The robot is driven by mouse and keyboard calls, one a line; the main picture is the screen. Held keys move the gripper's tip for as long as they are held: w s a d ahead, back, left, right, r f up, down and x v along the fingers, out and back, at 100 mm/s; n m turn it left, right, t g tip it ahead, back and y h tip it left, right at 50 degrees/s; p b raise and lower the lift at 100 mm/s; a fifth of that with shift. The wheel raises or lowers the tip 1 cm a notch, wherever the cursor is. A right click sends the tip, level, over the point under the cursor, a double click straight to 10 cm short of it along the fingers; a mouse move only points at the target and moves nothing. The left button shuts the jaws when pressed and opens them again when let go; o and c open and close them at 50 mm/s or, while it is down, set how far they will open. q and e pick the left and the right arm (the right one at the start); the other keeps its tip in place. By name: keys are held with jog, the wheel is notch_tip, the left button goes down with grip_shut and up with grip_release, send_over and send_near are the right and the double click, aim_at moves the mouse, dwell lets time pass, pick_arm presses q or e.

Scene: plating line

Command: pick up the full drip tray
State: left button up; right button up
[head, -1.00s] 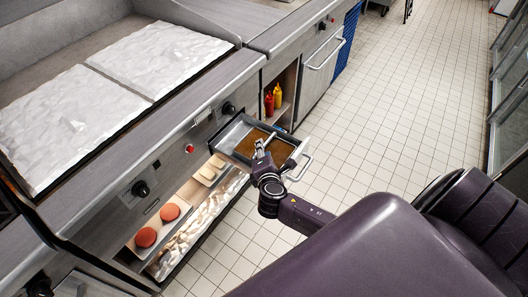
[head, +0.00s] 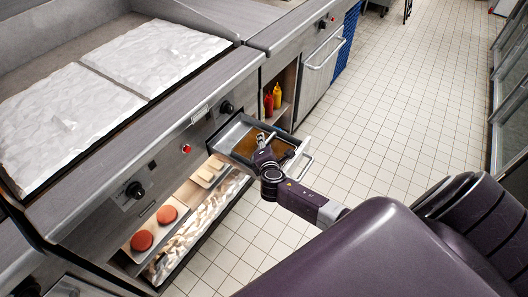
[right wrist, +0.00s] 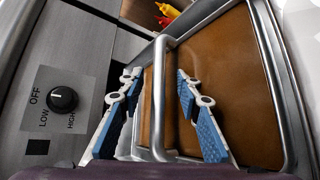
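The drip tray (head: 236,133) is a metal pan holding brown liquid. It sits in a pulled-out drawer below the griddle. A metal bar handle (right wrist: 159,85) spans it and lies between my right gripper's fingers in the right wrist view. My right gripper (head: 262,139) is above the tray in the head view. In the right wrist view the right gripper (right wrist: 156,76) is open, with blue pads apart on either side of the bar. I see no clear contact with the bar. My left gripper is not in view.
The drawer's handle (head: 302,168) sticks out over the tiled floor. Red (head: 268,104) and yellow (head: 277,94) bottles stand on a shelf beyond the tray. A lower shelf with patties (head: 142,240) lies nearer. A control knob (right wrist: 62,99) is left of the fingers. The aisle floor is clear.

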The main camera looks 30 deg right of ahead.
grip_shut()
dwell(0.5)
